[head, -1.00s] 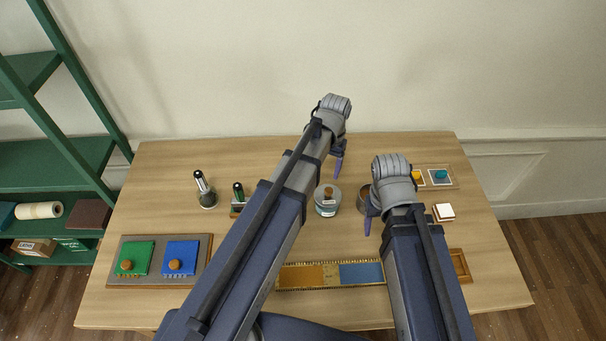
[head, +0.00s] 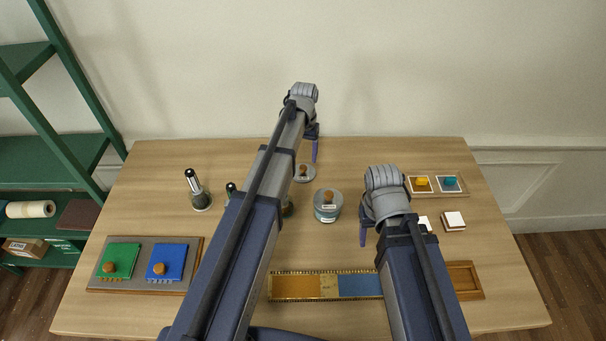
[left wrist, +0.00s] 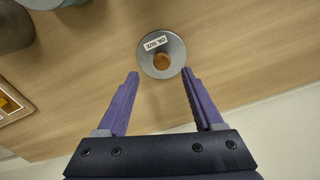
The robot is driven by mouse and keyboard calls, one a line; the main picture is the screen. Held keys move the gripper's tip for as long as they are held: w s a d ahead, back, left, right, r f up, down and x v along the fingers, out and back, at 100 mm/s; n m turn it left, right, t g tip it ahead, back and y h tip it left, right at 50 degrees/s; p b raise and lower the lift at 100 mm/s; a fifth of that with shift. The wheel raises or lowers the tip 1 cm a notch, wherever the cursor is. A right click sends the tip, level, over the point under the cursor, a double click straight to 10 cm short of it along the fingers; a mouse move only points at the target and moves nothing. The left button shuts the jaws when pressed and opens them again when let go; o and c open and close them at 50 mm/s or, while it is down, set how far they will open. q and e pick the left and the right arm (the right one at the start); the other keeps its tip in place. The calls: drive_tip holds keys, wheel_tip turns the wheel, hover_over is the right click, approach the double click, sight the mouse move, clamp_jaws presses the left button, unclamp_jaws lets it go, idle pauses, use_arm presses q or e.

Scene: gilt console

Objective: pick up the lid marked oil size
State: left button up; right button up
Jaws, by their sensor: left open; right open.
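The lid marked oil size (left wrist: 176,48) is a round grey disc with a brown knob and a white label, lying on the table. In the head view the lid (head: 305,173) lies near the back of the table, just below my left gripper. My left gripper (left wrist: 160,90) is open and empty, with the lid just beyond and between its fingertips. In the head view my left gripper (head: 314,150) is over the table's back part. My right gripper (head: 364,232) is open over the right half of the table; its far finger is hidden.
A dark bottle (head: 198,190) stands at left.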

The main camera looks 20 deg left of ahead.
sight(303, 167)
use_arm(q)
drive_tip(key=shift+a+f+b, duration=0.15)
drive_tip(key=shift+f+b, duration=2.45)
drive_tip(key=shift+f, duration=0.1)
use_arm(e)
drive_tip(key=shift+f, duration=2.65)
use_arm(q)
drive_tip(key=shift+r, duration=0.15)
drive_tip(key=shift+c, duration=0.2)
use_arm(e)
drive_tip(key=shift+r, duration=0.1)
use_arm(q)
clamp_jaws()
